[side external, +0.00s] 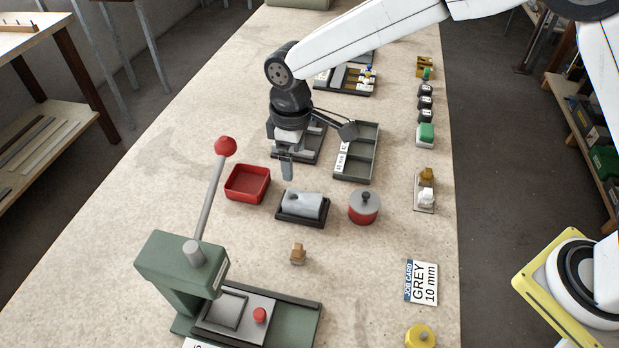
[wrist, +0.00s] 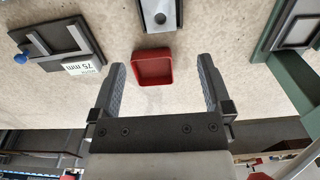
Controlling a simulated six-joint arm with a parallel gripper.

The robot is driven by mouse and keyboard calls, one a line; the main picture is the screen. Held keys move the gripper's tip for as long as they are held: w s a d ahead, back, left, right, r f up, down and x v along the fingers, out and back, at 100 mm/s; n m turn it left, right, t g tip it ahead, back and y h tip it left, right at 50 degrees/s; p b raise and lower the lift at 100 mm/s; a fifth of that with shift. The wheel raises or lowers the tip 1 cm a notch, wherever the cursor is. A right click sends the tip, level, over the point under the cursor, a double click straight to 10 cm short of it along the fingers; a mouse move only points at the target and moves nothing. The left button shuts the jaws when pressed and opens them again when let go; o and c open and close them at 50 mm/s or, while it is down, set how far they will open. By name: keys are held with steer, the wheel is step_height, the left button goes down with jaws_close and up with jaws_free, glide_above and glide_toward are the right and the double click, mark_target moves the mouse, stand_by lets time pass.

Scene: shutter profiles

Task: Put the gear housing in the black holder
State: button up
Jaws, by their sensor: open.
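The gear housing, a light grey block (side external: 304,203) with a round hole, sits within the low black holder (side external: 290,218) near the middle of the bench. I cannot tell whether it is fully down. In the wrist view the housing (wrist: 158,8) and the holder's dark rim (wrist: 160,30) show at the top edge, partly cut off. My gripper (side external: 287,168) is above the bench, beyond the housing in the side view. In the wrist view its fingers (wrist: 164,85) are wide apart with nothing between them, clear of the housing.
A red tray (side external: 248,184) lies left of the holder, and a red lidded pot (side external: 364,208) stands right of it. A green lever press (side external: 185,265) stands in front. Grey compartment trays (side external: 357,152) lie behind. A small brown part (side external: 298,254) lies before the holder.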

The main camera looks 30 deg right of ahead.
steer(key=s+d+m+t, duration=0.1)
steer(key=s+d+m, duration=0.3)
steer(key=s+d, duration=0.4)
steer(key=s+d+m+t, duration=0.1)
steer(key=s+d+m, duration=0.4)
steer(key=d, duration=1.1)
steer(key=s, duration=0.3)
steer(key=shift+s+d+t, duration=0.2)
steer(key=shift+t, duration=0.1)
